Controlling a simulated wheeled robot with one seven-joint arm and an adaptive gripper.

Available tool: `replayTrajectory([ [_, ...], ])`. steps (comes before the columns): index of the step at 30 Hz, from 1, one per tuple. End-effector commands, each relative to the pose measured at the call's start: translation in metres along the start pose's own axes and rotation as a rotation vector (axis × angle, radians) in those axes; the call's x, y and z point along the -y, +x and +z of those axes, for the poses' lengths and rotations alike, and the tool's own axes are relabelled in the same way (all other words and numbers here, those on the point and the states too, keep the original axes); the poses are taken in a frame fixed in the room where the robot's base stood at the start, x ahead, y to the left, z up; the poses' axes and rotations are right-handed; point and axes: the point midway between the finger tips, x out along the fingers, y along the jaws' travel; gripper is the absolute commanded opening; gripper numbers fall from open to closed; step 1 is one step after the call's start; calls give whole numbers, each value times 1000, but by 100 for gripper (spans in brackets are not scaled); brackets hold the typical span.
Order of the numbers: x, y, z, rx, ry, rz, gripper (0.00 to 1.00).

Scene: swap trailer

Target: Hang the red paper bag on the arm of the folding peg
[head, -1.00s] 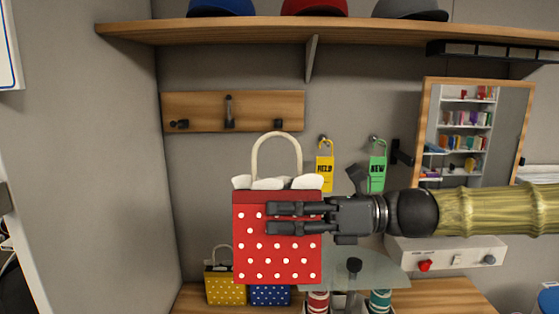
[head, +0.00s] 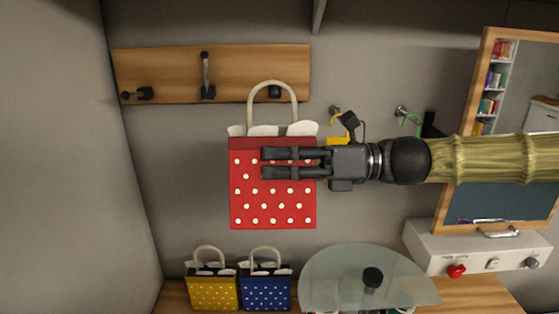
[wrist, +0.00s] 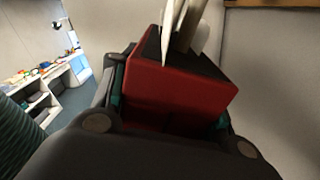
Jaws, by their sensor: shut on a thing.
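The red paper bag (head: 272,205) with white dots hangs upright in my gripper (head: 262,163), its cream loop handle standing up above white tissue. My gripper is shut on the bag's upper part, coming from the right. In the wrist view the red bag (wrist: 175,85) sits between the fingers. A wooden peg board (head: 170,65) on the wall carries three dark pegs: the left one (head: 138,94) points sideways, the middle one (head: 207,78) stands upright, and the right one (head: 275,91) shows as a stub inside the handle's loop. How far the loop is from the board is unclear.
A yellow bag (head: 213,293) and a blue bag (head: 265,293) stand on the counter below, beside a round glass top (head: 325,280). Wall hooks (head: 401,111) with tags are behind my gripper. A framed mirror (head: 485,100) is at right. The wall left of the bag is clear.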

Motion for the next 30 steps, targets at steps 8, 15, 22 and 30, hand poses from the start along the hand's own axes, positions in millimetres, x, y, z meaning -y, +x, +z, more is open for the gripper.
replayTrajectory([
  [8,12,-1,3,1,0,-2,17],
  [15,22,-2,7,1,0,-2,17],
  [22,32,-1,10,1,0,-2,17],
  [30,44,-1,14,1,1,-2,17],
])
